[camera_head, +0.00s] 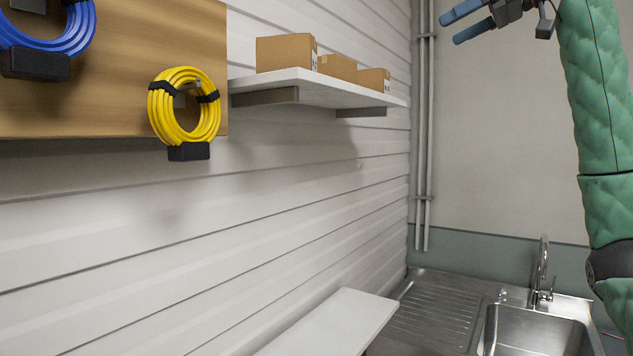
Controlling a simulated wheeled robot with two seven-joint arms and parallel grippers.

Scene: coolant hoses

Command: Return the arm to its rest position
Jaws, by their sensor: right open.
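My right arm, in a green quilted sleeve, comes in along the right edge of the head view. Its gripper (466,22) is at the top right with its blue fingertips apart, open and empty, in front of the plain back wall. My left gripper is not in view. A coiled yellow hose (184,107) hangs on a wooden board (110,75) at the upper left, above a black block. A coiled blue hose (72,37) hangs farther left and is cut off by the picture edge. My right gripper is well apart from both hoses.
A white wall shelf (345,92) holds cardboard boxes (286,52). A steel sink (530,330) with a tap (541,270) stands at the lower right, near my arm. A white bench top (335,325) is at the bottom. Vertical pipes (422,130) run up the corner.

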